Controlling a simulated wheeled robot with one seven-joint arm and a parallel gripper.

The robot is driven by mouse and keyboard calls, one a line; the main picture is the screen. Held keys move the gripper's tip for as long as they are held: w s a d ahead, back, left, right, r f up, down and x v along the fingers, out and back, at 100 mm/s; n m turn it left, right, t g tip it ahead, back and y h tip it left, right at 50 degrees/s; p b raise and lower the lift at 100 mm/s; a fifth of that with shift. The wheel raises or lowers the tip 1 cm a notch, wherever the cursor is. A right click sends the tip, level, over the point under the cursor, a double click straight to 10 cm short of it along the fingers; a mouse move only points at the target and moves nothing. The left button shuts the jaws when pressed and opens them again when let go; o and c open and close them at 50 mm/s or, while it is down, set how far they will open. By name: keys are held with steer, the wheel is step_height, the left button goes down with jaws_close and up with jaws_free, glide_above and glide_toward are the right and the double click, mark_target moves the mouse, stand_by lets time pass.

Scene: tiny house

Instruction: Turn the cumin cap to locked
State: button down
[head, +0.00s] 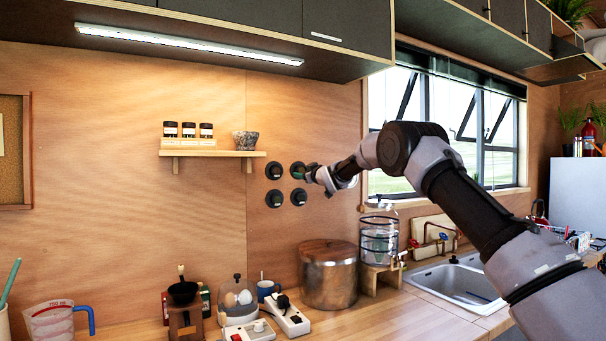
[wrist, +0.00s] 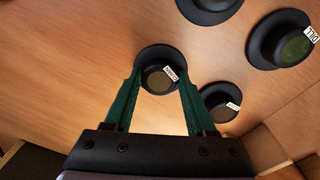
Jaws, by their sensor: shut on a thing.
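A round black cap (wrist: 153,56) on the wooden wall has a small white label that looks like cumin, though the print is too small to be sure. In the wrist view my gripper (wrist: 160,77) has its green fingers shut on this cap, one on each side. In the head view my gripper (head: 310,174) reaches the wall at the upper right cap (head: 296,169) of a cluster of dark caps. Any lock marks on the wall or cap cannot be made out.
Neighbouring caps sit close by: one labelled dill (wrist: 265,43), one at lower right (wrist: 219,98) and one at the top (wrist: 207,8). A shelf (head: 212,153) with jars and a bowl is left of the cluster. A metal pot (head: 328,280) stands below.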

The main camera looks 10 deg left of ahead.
steer(key=n, duration=0.4)
steer(key=shift+y, duration=0.4)
steer(key=shift+n, duration=0.4)
steer(key=shift+c, duration=1.1)
jaws_free()
steer(key=r+v, duration=0.1)
steer(key=v, duration=0.9)
steer(key=shift+s+d+f, duration=0.3)
steer(key=shift+f, duration=0.15)
